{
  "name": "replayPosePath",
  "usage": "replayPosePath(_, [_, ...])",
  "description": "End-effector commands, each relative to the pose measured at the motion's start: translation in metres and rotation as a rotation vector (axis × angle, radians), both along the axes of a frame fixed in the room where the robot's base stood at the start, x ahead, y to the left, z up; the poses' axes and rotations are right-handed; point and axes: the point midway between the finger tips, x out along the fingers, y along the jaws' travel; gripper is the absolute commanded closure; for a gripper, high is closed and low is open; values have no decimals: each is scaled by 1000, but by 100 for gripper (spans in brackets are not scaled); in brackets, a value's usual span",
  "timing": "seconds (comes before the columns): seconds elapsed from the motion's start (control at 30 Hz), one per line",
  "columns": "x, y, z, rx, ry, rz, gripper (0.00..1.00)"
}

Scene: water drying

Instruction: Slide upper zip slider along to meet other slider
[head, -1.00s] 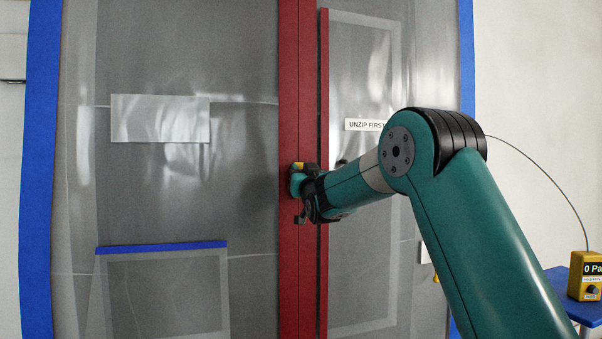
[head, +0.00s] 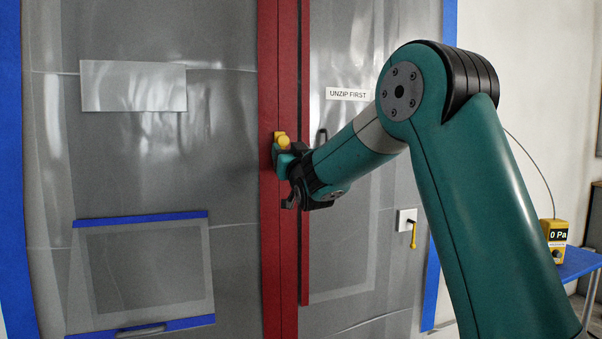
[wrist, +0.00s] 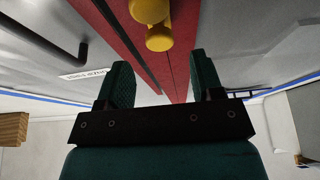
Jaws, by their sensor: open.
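A yellow zip slider (head: 283,141) sits on the red zip strip (head: 270,60), which runs upright down the grey sheet. In the wrist view the slider (wrist: 158,36) shows at the top, just beyond the fingertips and roughly between their lines. My gripper (head: 284,160) is close to the strip, just below the slider's knob. In the wrist view my gripper (wrist: 160,62) has its two green fingers spread apart, with nothing between them. I cannot make out a second slider in either view.
A red flap edge (head: 305,250) and a dark handle (head: 322,136) lie right of the strip. An "UNZIP FIRST" label (head: 348,94) is near my arm. A yellow lever (head: 412,235) is lower right. A yellow gauge (head: 556,240) stands on a blue table (head: 580,263).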

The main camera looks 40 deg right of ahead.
Motion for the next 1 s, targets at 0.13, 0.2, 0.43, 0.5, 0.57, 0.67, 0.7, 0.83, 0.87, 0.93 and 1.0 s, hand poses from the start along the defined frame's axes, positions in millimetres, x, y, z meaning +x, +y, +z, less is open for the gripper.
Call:
replayPosePath(0.13, [-36,11,-17,-1,1,1,39])
replayPosePath(0.2, [-51,16,-24,-1,1,3,39])
replayPosePath(0.43, [-86,26,-40,-1,0,2,39])
replayPosePath(0.5, [-91,27,-42,-1,0,2,39])
replayPosePath(0.57, [-94,28,-43,-1,0,2,39])
replayPosePath(0.67, [-97,28,-43,0,0,1,39])
replayPosePath(0.7, [-97,28,-42,0,0,1,39])
replayPosePath(0.83, [-97,28,-42,0,0,1,39])
replayPosePath(0.87, [-97,28,-42,0,0,1,39])
replayPosePath(0.93, [-97,28,-42,0,0,1,39])
replayPosePath(1.0, [-96,28,-42,0,0,0,39])
